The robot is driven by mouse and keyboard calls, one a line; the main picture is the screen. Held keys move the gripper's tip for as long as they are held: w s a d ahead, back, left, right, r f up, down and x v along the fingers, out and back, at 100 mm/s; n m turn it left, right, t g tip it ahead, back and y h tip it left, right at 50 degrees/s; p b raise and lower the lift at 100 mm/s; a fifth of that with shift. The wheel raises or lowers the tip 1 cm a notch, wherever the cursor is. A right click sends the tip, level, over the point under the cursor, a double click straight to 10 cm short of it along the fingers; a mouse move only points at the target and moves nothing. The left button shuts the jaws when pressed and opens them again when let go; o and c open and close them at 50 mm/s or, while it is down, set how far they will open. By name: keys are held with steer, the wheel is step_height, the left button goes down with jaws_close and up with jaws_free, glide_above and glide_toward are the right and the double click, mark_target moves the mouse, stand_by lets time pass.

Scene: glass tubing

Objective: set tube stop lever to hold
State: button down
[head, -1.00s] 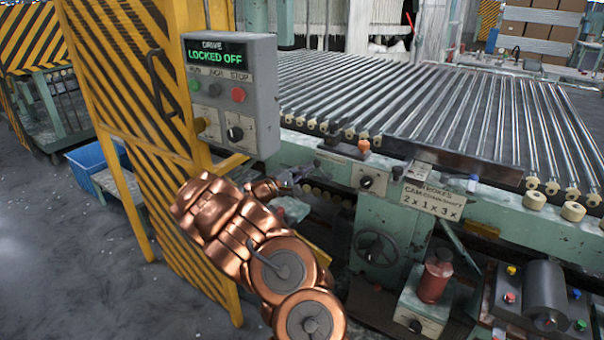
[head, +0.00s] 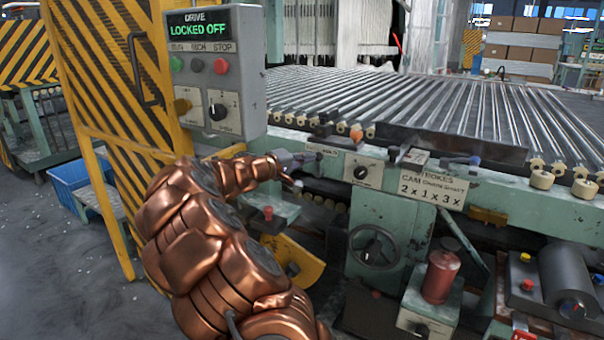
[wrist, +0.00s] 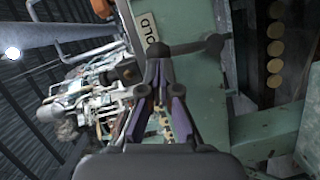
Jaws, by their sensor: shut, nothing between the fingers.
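In the head view my gripper (head: 312,157) is at the machine's front rail, by a small white label (head: 322,149). I cannot clearly make out the lever there.
A grey control box (head: 215,75) reading "LOCKED OFF" stands left of my gripper. An orange knob (head: 356,133) and a rotary switch (head: 361,172) are to its right. A handwheel (head: 373,246) is lower down. Glass tubes (head: 420,105) lie on the rollers behind.

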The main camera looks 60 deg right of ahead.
steer(key=shift+s+f+m+t+y+b, duration=0.1)
steer(key=shift+s+m+t+y+b, duration=0.1)
steer(key=shift+s+m+b, duration=0.6)
steer(key=shift+s+f+m+t+y+b, duration=0.15)
steer(key=shift+m+b, duration=0.25)
steer(key=shift+b, duration=0.9)
steer(key=shift+s+r+m+b, duration=0.1)
steer(key=shift+r+m+b, duration=0.1)
steer(key=shift+m+b, duration=0.15)
steer(key=shift+t, duration=0.25)
steer(key=shift+r, duration=0.1)
steer(key=w+d+p+v, duration=0.1)
steer(key=w+p+v, duration=0.1)
steer(key=v, duration=1.1)
steer(key=shift+w+r, duration=0.3)
